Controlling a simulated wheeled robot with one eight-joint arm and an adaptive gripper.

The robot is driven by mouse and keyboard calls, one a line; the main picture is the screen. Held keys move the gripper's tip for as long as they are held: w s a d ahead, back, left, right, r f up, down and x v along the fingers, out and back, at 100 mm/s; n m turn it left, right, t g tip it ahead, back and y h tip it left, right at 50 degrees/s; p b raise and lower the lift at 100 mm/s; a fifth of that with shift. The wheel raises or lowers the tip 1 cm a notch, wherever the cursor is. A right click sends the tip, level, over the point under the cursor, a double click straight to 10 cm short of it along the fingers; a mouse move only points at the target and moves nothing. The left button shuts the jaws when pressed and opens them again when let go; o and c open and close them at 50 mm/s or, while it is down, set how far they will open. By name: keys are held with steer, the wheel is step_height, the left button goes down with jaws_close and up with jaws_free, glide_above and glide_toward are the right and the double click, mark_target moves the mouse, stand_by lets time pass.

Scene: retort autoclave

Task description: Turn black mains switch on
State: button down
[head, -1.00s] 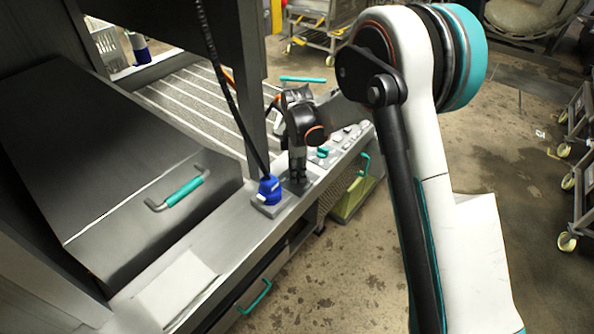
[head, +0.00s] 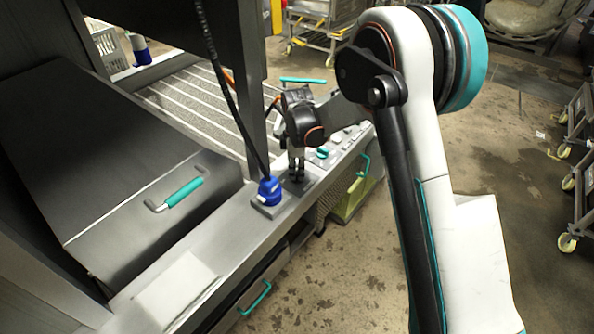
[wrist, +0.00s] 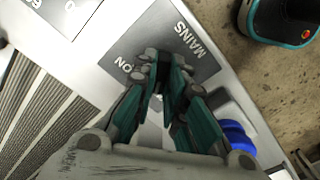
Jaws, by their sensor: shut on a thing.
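The mains plate (wrist: 195,66) is a grey panel lettered "MAINS" and "ON" in the wrist view. In the head view its dark plate (head: 306,186) lies on the steel ledge just right of the blue plug. My gripper (wrist: 160,82) points down over the plate, its fingers close together on the switch. In the head view my gripper (head: 295,178) is low on that plate. The black switch itself is mostly hidden between the fingers, so I cannot tell which way it is turned.
A blue plug (head: 269,190) with a black cable stands close left of my gripper. Buttons and a teal knob (head: 322,153) sit farther along the ledge. A steel hood with a teal handle (head: 184,192) is at left. A dark upright post stands behind.

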steer(key=m, duration=1.1)
steer(key=shift+m, duration=2.3)
steer(key=c, duration=1.6)
jaws_free()
steer(key=shift+c, duration=0.2)
